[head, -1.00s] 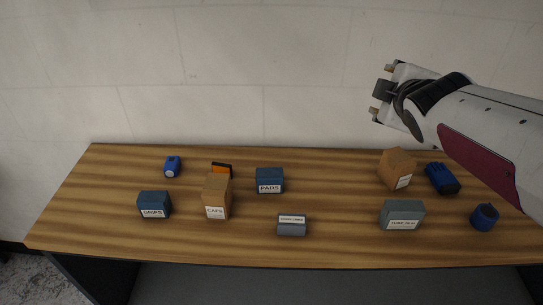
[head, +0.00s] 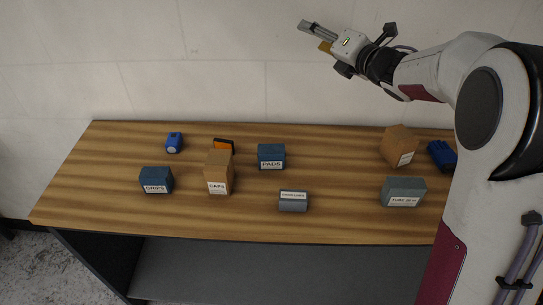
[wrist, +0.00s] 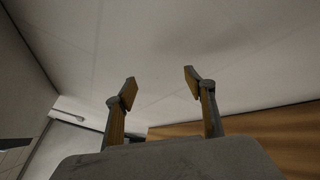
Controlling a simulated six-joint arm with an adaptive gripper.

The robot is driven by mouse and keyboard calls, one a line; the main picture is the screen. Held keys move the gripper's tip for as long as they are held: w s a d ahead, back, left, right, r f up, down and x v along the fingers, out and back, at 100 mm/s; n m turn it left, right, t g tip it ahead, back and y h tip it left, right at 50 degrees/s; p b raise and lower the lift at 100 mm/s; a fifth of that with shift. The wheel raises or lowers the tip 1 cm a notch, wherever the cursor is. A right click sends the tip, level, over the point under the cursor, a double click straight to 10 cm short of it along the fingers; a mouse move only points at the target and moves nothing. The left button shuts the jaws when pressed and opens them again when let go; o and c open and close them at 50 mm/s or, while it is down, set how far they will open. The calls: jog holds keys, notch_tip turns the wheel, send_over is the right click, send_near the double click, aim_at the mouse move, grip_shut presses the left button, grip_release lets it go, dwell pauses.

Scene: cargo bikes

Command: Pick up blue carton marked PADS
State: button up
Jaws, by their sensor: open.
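The blue carton marked PADS (head: 271,155) stands upright on the wooden table, near the middle of its back half, its white label facing front. My gripper (head: 312,34) is raised high above the table's back edge, up and to the right of the carton, apart from it. In the wrist view its two fingers (wrist: 160,88) are spread with nothing between them. The carton does not show in the wrist view, which faces mostly the wall.
A CAPS box (head: 219,174) and an orange-black item (head: 223,146) stand left of the carton.

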jog(key=a+f+n+g+y, duration=0.2)
jog(key=a+f+n+y, duration=0.1)
jog(key=a+f+n, duration=0.15)
jog(key=n+g+y, duration=0.6)
jog(key=n+g, duration=0.7)
jog(key=n, duration=0.4)
send_over(282, 149)
notch_tip(282, 149, down, 16)
jog(key=shift+s+d+f, duration=0.1)
jog(key=shift+f, duration=0.1)
jog(key=shift+f, duration=0.1)
jog(key=shift+f, duration=1.1)
